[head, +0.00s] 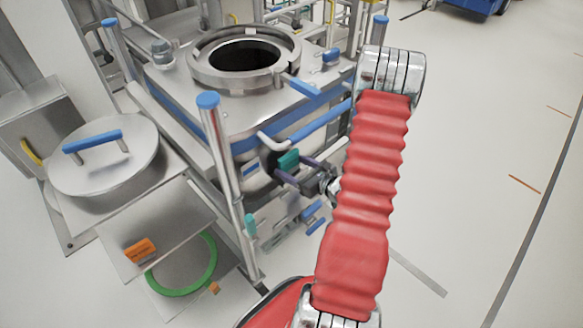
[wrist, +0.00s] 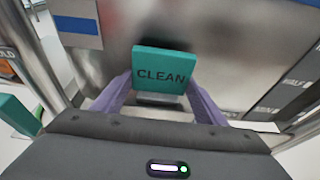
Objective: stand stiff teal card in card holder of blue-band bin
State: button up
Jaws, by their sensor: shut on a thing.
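The teal card (wrist: 162,72) reads "CLEAN" in the wrist view. My gripper (wrist: 160,85) is shut on it, with a purple finger at each side of the card. In the head view the card (head: 289,160) is held in my gripper (head: 290,168) close to the side of the blue-band bin (head: 178,112). The bin is a metal box with a round open hatch on top. A dark shape and a small grey ledge show behind and below the card in the wrist view. I cannot tell whether this is the card holder or whether the card touches it.
A metal post (head: 226,175) with a blue cap stands left of my gripper. A round lid (head: 103,155) with a blue handle lies at the left. A green ring (head: 183,265) and an orange tag (head: 140,250) sit below it.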

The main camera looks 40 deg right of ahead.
jog(key=shift+f, duration=0.1)
jog(key=o, duration=1.1)
jog(key=shift+s, duration=0.1)
jog(key=v, duration=1.2)
dwell(0.4)
